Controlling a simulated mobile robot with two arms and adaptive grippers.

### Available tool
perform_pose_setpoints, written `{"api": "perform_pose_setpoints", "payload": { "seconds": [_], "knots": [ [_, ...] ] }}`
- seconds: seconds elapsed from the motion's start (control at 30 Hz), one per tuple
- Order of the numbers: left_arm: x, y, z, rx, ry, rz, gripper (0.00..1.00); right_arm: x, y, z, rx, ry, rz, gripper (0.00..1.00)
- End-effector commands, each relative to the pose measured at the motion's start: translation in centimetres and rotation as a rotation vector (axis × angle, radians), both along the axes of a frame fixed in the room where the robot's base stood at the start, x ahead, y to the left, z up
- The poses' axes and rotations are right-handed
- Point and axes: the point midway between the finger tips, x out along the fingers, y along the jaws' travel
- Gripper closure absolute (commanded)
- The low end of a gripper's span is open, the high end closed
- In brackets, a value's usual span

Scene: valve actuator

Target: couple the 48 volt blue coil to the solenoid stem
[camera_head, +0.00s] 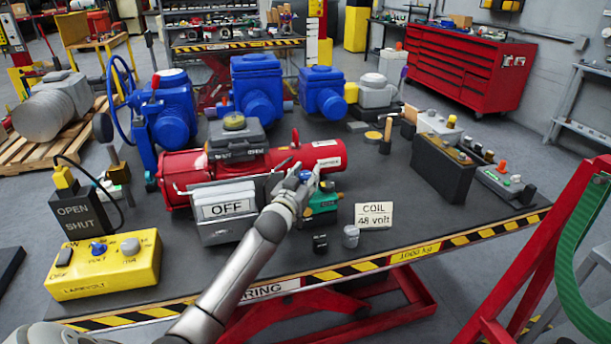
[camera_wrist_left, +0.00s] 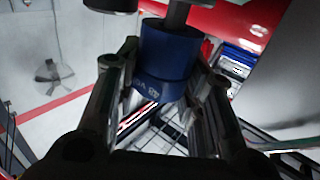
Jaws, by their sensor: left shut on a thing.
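My left gripper (camera_head: 303,180) is over the middle of the bench, shut on the blue coil (camera_head: 306,176). In the left wrist view the blue coil (camera_wrist_left: 164,62) sits between the two fingers of my left gripper (camera_wrist_left: 165,75), with white lettering low on its side. A dark grey rod (camera_wrist_left: 178,14), perhaps the solenoid stem, meets the coil's end at the top. I cannot tell whether it passes inside the coil. A green valve body (camera_head: 322,202) is just below the gripper in the head view, partly hidden by it. A card (camera_head: 374,215) reads "COIL 48 volt". My right gripper is not in view.
A red actuator cylinder (camera_head: 185,168) lies close behind the gripper. A grey box marked OFF (camera_head: 224,207) stands left. A small black part (camera_head: 320,243) and a grey part (camera_head: 350,236) are in front. A yellow box (camera_head: 105,264) is at the front left. The bench's front right is clear.

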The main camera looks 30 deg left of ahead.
Motion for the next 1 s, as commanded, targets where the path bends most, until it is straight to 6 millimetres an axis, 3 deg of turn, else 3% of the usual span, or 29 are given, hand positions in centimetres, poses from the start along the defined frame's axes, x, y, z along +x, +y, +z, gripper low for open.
{"api": "perform_pose_setpoints", "payload": {
  "seconds": [0.6, 0.63, 0.7, 0.83, 1.0],
  "knots": [
    [0.0, 0.0, -1.6, 0.001, -0.001, 0.0, 0.91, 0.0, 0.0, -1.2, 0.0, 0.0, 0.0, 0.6],
    [0.0, 0.0, -1.5, 0.001, -0.002, 0.0, 0.63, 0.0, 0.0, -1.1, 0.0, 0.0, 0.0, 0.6],
    [0.0, 0.0, -1.5, 0.001, -0.002, 0.0, 0.54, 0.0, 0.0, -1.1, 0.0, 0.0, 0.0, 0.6],
    [0.0, 0.0, -1.5, 0.001, -0.001, 0.0, 0.39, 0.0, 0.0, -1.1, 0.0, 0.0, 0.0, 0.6],
    [0.0, 0.0, -1.5, 0.0, -0.001, 0.0, 0.39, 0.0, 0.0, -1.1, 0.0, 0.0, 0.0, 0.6]
  ]
}}
